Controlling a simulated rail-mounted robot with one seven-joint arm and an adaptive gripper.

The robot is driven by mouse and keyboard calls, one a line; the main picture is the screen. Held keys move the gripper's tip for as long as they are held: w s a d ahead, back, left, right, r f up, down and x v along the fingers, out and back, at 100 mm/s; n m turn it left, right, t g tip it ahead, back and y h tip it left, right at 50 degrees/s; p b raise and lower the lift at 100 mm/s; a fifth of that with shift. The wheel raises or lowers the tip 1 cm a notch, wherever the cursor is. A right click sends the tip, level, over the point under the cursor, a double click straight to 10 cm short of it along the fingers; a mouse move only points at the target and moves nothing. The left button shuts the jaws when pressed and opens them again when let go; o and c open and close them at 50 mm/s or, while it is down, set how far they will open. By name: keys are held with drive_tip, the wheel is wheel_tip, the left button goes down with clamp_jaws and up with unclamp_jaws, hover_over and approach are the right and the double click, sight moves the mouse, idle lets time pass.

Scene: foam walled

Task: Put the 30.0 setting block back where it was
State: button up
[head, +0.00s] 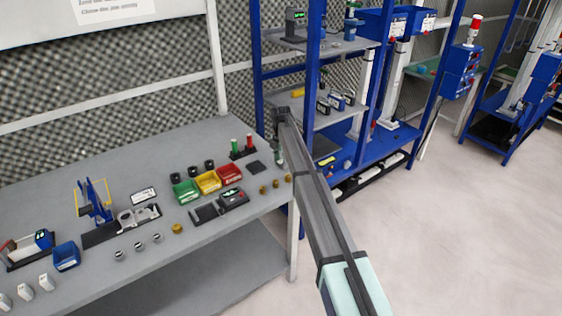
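I cannot pick out the 30.0 setting block, as no size marking is readable at this scale. Several small pieces stand on the grey workbench (215,257). White upright blocks (46,282) stand at its front left, silver round pieces (139,247) in the middle, and brass-coloured round pieces (275,184) near the right end. My arm reaches from the lower right to the bench's far right corner. My gripper (279,157) is small and partly hidden by the arm there. I cannot see whether it is open or holds anything.
Green (186,191), yellow (207,181) and red (230,174) bins stand mid-bench, with a dark device (233,198) in front. A blue bin (66,256) and a blue-framed stand (95,203) are at left. A blue shelf rack (315,60) rises behind my arm. The floor at right is clear.

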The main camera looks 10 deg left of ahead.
sight(281, 161)
wheel_tip(281, 161, up, 12)
drive_tip(key=b, duration=0.2)
drive_tip(key=shift+r, duration=0.15)
idle(0.4)
